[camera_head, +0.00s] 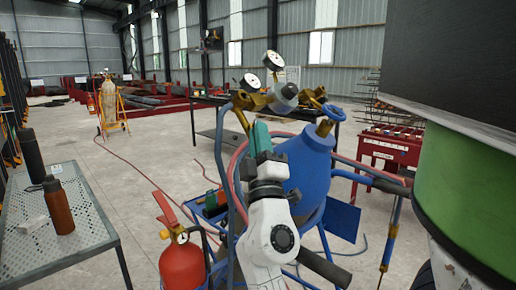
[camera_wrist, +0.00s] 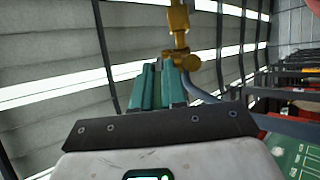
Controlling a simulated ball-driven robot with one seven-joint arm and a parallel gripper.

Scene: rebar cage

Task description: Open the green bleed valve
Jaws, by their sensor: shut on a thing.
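My gripper (camera_head: 261,138) has green-teal fingers and is closed just below the brass regulator (camera_head: 252,101), in front of the blue cylinder (camera_head: 308,162). In the wrist view my gripper (camera_wrist: 163,82) reaches up to a brass fitting (camera_wrist: 180,28) with a rounded brass end. The green bleed valve is mostly hidden between the fingers. Its green cannot be told clearly from theirs, so how far it is turned cannot be seen. Two round white gauges (camera_head: 262,72) sit on the regulator above my gripper.
A blue handwheel (camera_head: 333,112) tops the cylinder. Red hoses (camera_head: 236,165) and blue cart rails stand close around my arm. A red fire extinguisher (camera_head: 182,262) is at the front left. A metal table (camera_head: 85,240) with bottles is at the left, a large green drum (camera_head: 465,190) at the right.

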